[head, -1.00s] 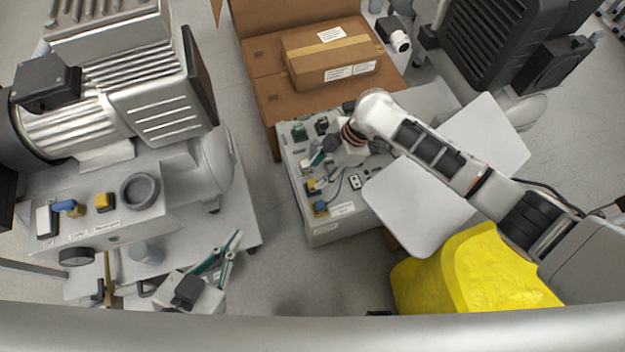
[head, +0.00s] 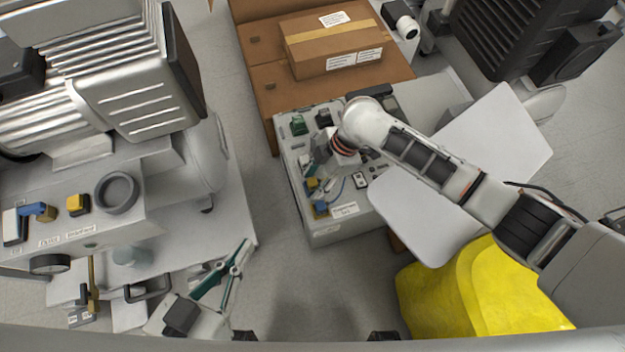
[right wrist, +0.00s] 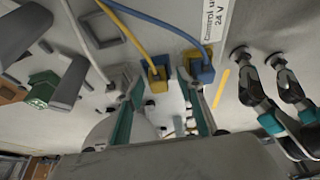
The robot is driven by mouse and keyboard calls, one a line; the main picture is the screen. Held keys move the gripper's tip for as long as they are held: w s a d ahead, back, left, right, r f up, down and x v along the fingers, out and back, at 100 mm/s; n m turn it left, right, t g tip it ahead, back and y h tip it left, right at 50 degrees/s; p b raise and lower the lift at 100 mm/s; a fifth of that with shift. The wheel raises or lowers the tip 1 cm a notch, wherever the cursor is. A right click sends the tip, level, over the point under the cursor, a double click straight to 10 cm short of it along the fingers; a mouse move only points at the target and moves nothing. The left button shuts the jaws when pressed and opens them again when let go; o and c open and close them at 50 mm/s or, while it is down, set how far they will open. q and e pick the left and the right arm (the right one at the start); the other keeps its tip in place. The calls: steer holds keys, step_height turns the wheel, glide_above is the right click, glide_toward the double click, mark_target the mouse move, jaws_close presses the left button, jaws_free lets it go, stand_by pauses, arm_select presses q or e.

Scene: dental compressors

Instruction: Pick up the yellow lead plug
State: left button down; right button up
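The yellow lead plug (right wrist: 158,76) sits in the grey control unit, with a yellow cable running to it in the right wrist view. It also shows small in the head view (head: 313,184). My right gripper (right wrist: 160,86) is open, its teal-padded fingers on either side of the yellow plug; contact cannot be told. In the head view my right wrist hides most of that gripper. A blue plug (right wrist: 204,74) with a blue cable is just beside the right-hand finger. My left gripper (head: 237,258) is open and empty at lower left, above the floor beside the compressor stand.
The control unit (head: 322,232) carries other parts, including a green connector (right wrist: 42,88). Cardboard boxes (head: 335,45) stand behind it. A light panel (head: 425,215) and a yellow object (head: 480,295) lie under my right arm. The compressor (head: 150,105) fills the left.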

steer(key=shift+w+r, duration=0.15)
steer(key=shift+r, duration=0.05)
steer(key=c, duration=1)
